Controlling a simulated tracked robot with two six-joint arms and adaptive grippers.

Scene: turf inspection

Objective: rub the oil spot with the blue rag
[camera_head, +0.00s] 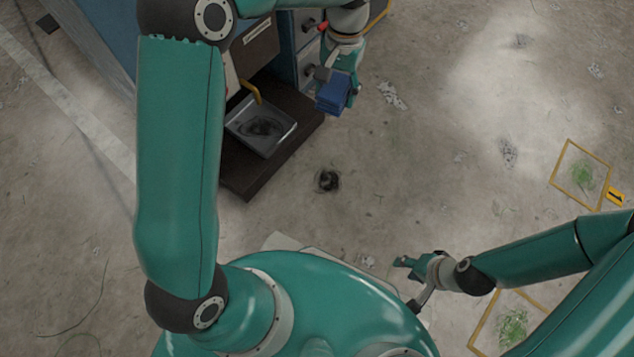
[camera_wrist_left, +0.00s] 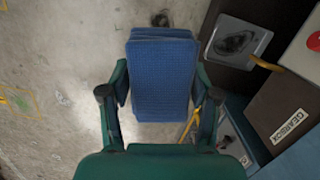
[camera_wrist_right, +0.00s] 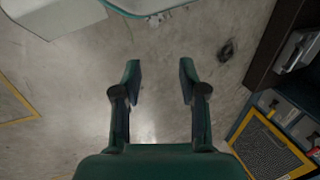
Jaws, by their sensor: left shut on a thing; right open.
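The blue rag (camera_head: 334,96) is a folded, thick pad. My left gripper (camera_head: 341,87) is shut on it and holds it above the floor near the cabinet. In the left wrist view the rag (camera_wrist_left: 162,75) sits between both fingers. A dark oil spot (camera_head: 328,181) lies on the concrete floor, below the rag in the head view and apart from it. The spot also shows in the left wrist view (camera_wrist_left: 160,18) and the right wrist view (camera_wrist_right: 226,50). My right gripper (camera_head: 406,264) is open and empty, low and right of my base; its fingers (camera_wrist_right: 160,80) are spread.
A metal tray (camera_head: 288,138) with a dark stain and a yellow handle (camera_head: 250,91) sits on a dark ledge (camera_head: 245,180) left of the spot. Yellow frames (camera_head: 553,180) mark green patches at right. Floor around the spot is clear.

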